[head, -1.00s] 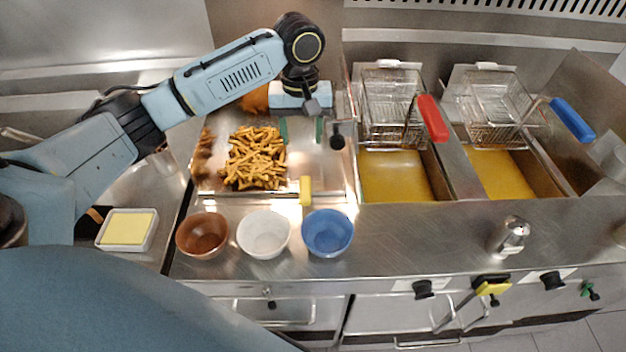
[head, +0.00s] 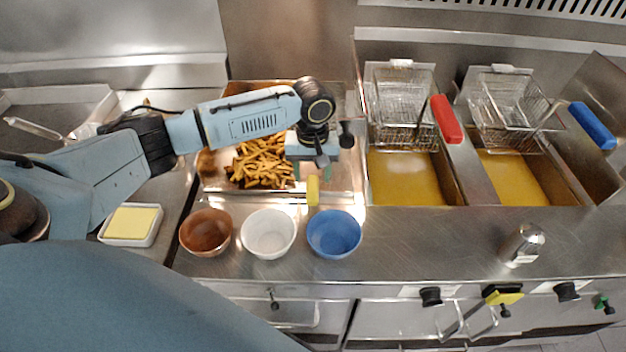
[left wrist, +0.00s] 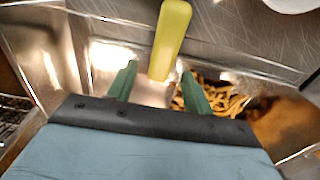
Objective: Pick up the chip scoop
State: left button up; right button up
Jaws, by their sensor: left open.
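The chip scoop shows as a yellow handle (head: 313,190) at the front edge of the metal chip tray (head: 345,182), right of a heap of chips (head: 258,162). My left gripper (head: 313,168) is open and low over the tray, just behind the handle, and hides most of the scoop's metal part. In the left wrist view the yellow handle (left wrist: 170,40) points away between the two green fingertips of the gripper (left wrist: 160,68). I see no grip on it, and cannot tell whether a finger touches it. My right gripper is not in view.
Brown (head: 206,232), white (head: 267,234) and blue (head: 334,233) bowls stand in a row in front of the tray. Two fryer baskets with red (head: 446,118) and blue (head: 592,125) handles hang at the right above oil. A metal shaker (head: 524,245) stands front right.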

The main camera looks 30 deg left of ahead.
pick_arm(q)
jog(key=shift+f, duration=0.8)
grip_shut()
jog(key=shift+r, duration=0.1)
